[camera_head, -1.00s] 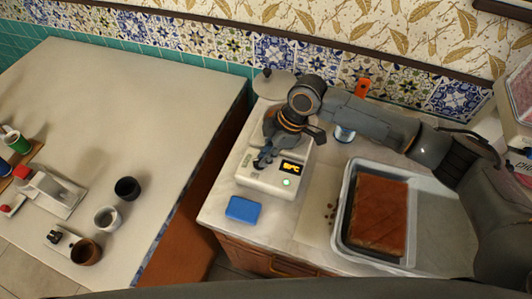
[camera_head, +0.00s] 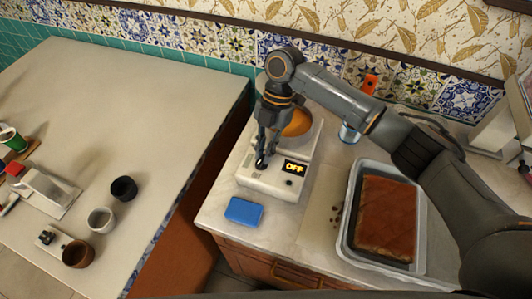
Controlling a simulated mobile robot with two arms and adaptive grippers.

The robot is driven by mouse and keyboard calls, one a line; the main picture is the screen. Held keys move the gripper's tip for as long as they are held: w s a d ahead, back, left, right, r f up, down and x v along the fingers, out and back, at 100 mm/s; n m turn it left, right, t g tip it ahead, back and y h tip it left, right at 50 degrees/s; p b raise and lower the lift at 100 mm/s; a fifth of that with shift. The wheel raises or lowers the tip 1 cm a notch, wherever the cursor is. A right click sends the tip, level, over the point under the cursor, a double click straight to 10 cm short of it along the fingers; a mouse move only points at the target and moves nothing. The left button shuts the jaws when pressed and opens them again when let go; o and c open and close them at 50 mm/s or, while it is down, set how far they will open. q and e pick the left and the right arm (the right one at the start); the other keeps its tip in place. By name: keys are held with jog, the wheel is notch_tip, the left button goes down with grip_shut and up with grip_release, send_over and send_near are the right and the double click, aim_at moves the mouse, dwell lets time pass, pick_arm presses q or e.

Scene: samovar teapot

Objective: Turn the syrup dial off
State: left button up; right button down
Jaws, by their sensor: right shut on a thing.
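A white syrup warmer (camera_head: 272,188) stands on the right-hand counter. Its display (camera_head: 294,168) reads "OFF" in yellow-orange characters. A small round indicator (camera_head: 289,183) below the display is dark. The black dial (camera_head: 261,164) is on the warmer's front left, largely covered by my fingers. My right gripper (camera_head: 264,152) reaches down from above and is shut on the dial. An orange-brown rounded pot (camera_head: 299,123) shows behind the gripper, partly hidden by it. My left gripper is not in view.
A blue sponge (camera_head: 243,211) lies in front of the warmer. A grey tray (camera_head: 345,235) with a brown slab cake (camera_head: 386,215) is to the right. A glass (camera_head: 350,131) stands behind. Cups, including a black one (camera_head: 124,189), stand on the left counter (camera_head: 130,100).

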jog(key=shift+w+a+n+h+b, duration=0.15)
jog(key=shift+n+h+b, duration=0.2)
jog(key=shift+n, duration=0.55)
jog(key=c, duration=1.4)
grip_release()
jog(key=v, duration=1.2)
